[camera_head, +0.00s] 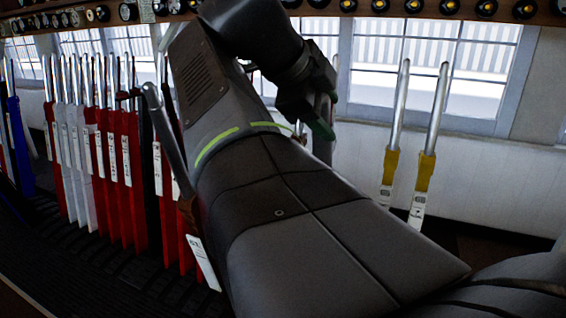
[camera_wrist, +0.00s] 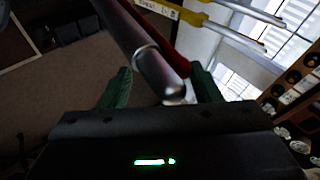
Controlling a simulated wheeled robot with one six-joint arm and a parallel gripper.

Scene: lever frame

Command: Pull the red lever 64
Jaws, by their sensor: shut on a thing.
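My gripper (camera_head: 318,122) is high in the middle of the head view, beyond my own arm. In the wrist view its two green fingers (camera_wrist: 160,85) stand on either side of a bare metal lever handle (camera_wrist: 148,52), shut on it. A red part (camera_wrist: 172,42) of a lever shows just beside this handle. In the head view the held handle (camera_head: 322,138) is a short grey strip by the fingers, and my arm hides the rest. I cannot read the held lever's number, so I cannot confirm that it is 64.
Several red levers (camera_head: 127,165) stand in a row at left, with white (camera_head: 72,150) and blue ones (camera_head: 18,140) farther left. One lever (camera_head: 160,115) leans out close beside my arm. Two yellow-banded levers (camera_head: 425,165) stand at right. A shelf of instruments (camera_head: 440,8) runs above.

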